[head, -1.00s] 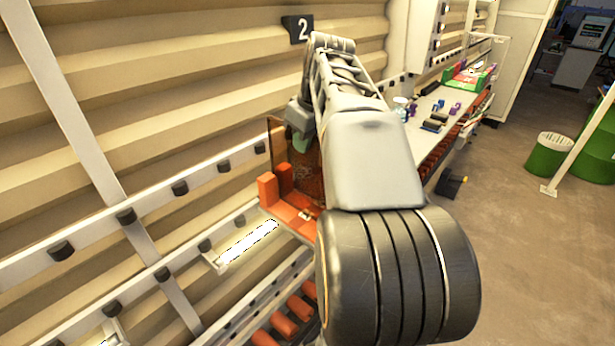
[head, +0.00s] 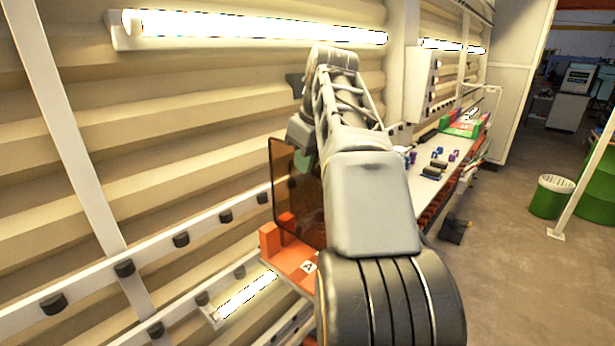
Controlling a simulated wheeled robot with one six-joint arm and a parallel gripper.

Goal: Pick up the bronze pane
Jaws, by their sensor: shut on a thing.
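The bronze pane (head: 288,190) is a dark brown, see-through sheet standing upright left of my arm. Its right part is hidden behind my arm. My gripper (head: 302,150) is at the pane's upper edge and is shut on it; the fingertips are mostly hidden by the arm and the pane. The pane's lower edge is close to the orange holder (head: 290,255) marked "A"; I cannot tell whether they touch.
A ribbed wall with a white rail and black rollers (head: 181,240) runs along the left. A lit tube (head: 260,27) hangs above. A long white table (head: 428,185) with small coloured parts stands behind to the right. A green bin (head: 551,197) stands on open floor.

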